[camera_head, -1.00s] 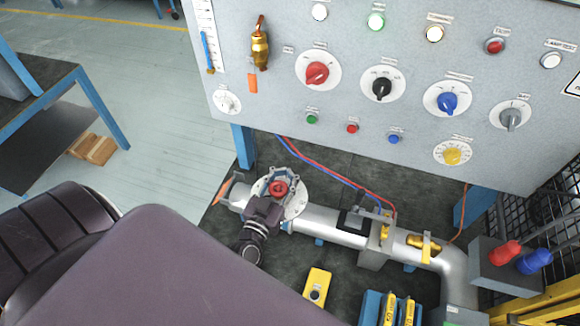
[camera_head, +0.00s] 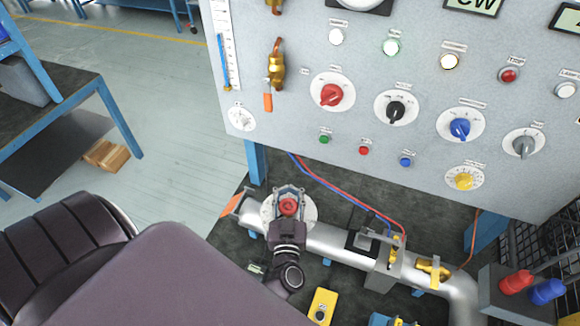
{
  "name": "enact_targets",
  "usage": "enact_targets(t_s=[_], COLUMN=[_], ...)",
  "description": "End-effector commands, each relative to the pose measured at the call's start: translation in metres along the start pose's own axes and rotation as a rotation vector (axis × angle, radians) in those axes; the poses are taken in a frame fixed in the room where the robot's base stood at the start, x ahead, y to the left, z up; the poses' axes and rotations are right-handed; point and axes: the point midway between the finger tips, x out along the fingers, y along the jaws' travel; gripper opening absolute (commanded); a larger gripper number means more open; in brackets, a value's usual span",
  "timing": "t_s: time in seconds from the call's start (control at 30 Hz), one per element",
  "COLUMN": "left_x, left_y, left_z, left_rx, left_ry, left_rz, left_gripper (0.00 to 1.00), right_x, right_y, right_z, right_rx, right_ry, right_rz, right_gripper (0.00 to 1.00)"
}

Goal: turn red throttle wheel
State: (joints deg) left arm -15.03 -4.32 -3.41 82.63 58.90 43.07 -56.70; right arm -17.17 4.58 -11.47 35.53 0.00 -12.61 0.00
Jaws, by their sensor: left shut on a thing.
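The red throttle wheel (camera_head: 288,206) sits in front of a round pale flange on the silver pipe below the panel. My left gripper (camera_head: 288,195) comes up to it from below in the picture. Its fingers lie on both sides of the wheel and are shut on it. The dark wrist hides the lower part of the flange and some of the pipe. How far the wheel is turned cannot be read. My right gripper is not in view.
The grey control panel (camera_head: 300,130) with knobs and lamps stands above the pipe (camera_head: 335,243). Red and blue hoses (camera_head: 340,190) run close to the right of the wheel. A yellow box (camera_head: 322,305) lies on the dark mat. A table (camera_head: 60,85) stands at left.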

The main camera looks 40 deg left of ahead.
Motion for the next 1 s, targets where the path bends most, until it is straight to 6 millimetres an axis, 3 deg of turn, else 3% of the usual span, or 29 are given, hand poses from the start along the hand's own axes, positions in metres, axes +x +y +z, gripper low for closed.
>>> enact_targets(t_s=[0.27,0.3,0.5,0.8,1.0], left_x=[-0.002,-0.002,-0.001,-0.003,-0.032], left_y=[0.000,0.000,0.000,0.000,0.000], left_z=[0.003,0.003,0.002,0.001,0.002], left_rx=[0.000,-0.001,-0.001,-0.001,-0.001], left_ry=[-0.007,-0.007,-0.003,-0.002,-0.005], left_rz=[0.001,0.001,0.001,0.000,0.000], left_gripper=[0.00,0.24,0.44,0.44,0.44], right_x=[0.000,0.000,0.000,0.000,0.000], right_y=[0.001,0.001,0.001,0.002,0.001], right_z=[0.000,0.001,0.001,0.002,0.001], right_rx=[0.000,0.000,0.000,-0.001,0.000], right_ry=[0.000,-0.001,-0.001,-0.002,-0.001], right_rz=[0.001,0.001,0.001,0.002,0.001], right_gripper=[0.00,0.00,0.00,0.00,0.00])
